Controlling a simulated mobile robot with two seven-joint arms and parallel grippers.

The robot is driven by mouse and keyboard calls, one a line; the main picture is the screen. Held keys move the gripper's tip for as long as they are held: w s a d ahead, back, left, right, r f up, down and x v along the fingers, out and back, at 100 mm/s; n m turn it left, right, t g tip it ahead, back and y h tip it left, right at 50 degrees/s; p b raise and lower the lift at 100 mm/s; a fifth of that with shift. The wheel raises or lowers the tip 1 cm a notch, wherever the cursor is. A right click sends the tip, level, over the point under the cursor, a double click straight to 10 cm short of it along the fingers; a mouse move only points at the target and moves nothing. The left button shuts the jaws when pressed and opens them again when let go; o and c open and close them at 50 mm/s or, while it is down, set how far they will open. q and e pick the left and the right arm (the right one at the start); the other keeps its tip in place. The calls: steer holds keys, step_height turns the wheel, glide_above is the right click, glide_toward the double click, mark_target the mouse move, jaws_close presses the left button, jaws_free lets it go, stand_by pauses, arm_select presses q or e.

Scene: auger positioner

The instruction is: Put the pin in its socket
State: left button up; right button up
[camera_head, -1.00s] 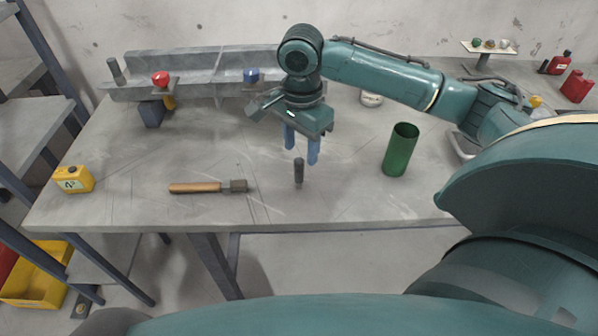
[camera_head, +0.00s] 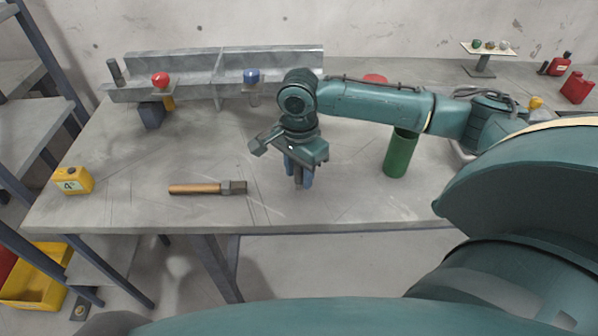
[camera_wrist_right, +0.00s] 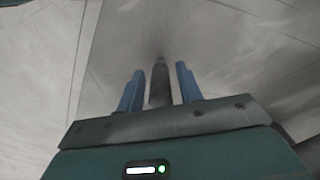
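The pin (camera_wrist_right: 159,84) is a dark, slim rod that stands upright on the table. In the right wrist view it is between the two blue fingers of my right gripper (camera_wrist_right: 160,88), with a narrow gap on each side. In the head view my right gripper (camera_head: 299,180) points down over the pin and mostly hides it. The gripper is open around the pin. I cannot make out a socket for certain. A grey steel beam fixture (camera_head: 205,62) at the back left carries a grey post, a red ball and a blue ball. My left gripper is not in view.
A yellow box (camera_head: 73,180) sits at the left edge. The table (camera_head: 240,130) is clear between hammer and fixture.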

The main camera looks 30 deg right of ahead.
jaws_close()
